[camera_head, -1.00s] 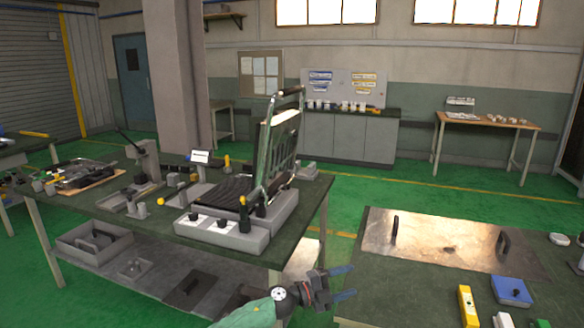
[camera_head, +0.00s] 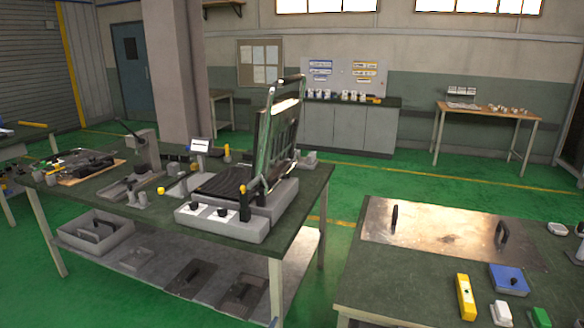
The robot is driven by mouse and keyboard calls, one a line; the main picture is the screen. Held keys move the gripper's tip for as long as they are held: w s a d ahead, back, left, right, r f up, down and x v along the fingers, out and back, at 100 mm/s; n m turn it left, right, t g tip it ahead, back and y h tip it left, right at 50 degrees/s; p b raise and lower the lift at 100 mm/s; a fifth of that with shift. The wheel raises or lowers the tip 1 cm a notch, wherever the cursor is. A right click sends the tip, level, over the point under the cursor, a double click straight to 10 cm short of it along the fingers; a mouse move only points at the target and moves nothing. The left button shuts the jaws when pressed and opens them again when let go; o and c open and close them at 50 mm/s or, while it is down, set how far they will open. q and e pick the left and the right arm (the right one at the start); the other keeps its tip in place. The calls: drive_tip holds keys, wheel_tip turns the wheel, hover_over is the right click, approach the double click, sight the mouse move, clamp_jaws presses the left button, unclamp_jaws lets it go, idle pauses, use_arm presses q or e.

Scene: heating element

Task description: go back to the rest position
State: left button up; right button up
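Neither of my grippers shows in the head view now, and no part of my arms is visible. An open press-like heating device (camera_head: 240,200) with a raised ribbed lid (camera_head: 277,145) stands on the dark green workbench (camera_head: 290,245). Nothing of mine is touching it in view.
A second table (camera_head: 390,285) at the lower right bears a metal plate (camera_head: 450,235) with two handles, a yellow block (camera_head: 466,296) and a blue box (camera_head: 508,279). Green floor (camera_head: 335,255) is clear between the tables.

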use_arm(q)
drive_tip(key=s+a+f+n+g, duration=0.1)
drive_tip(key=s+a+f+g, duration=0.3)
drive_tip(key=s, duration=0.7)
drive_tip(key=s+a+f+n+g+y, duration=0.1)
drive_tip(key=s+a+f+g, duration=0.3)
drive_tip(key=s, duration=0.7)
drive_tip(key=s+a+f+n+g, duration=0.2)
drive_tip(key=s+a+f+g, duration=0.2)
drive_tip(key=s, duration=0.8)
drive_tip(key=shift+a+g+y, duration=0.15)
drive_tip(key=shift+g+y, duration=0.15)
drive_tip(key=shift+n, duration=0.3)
